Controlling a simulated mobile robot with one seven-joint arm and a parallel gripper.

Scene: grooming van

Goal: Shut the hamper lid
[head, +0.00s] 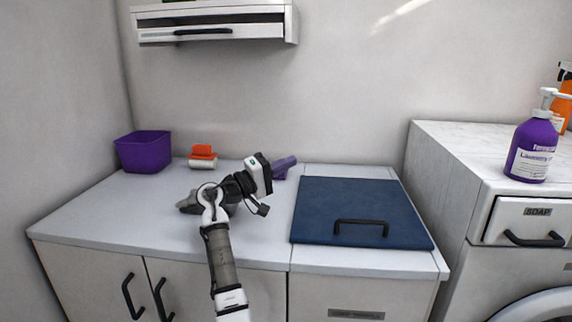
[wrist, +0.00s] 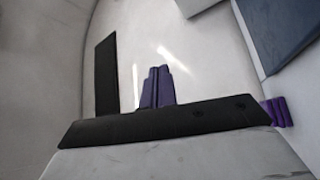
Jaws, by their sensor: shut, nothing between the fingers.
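The hamper lid (head: 350,195) is a dark blue square panel with a black bar handle (head: 361,222) near its front edge. In the head view it lies about flat on the right end of the counter cabinet, and I see no clear gap under it. A dark blue panel (wrist: 285,35), likely the same lid, shows at the upper right of the wrist view. My gripper (head: 290,161) is left of the lid's back left corner, above the counter and apart from the lid. Its purple fingers (wrist: 158,88) are together and empty in the wrist view.
A purple bin (head: 143,153) and an orange and white item (head: 203,156) stand at the counter's back left. A drawer unit (head: 210,24) hangs on the wall above. A purple soap bottle (head: 533,145) stands on the higher washer cabinet (head: 460,150) at right.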

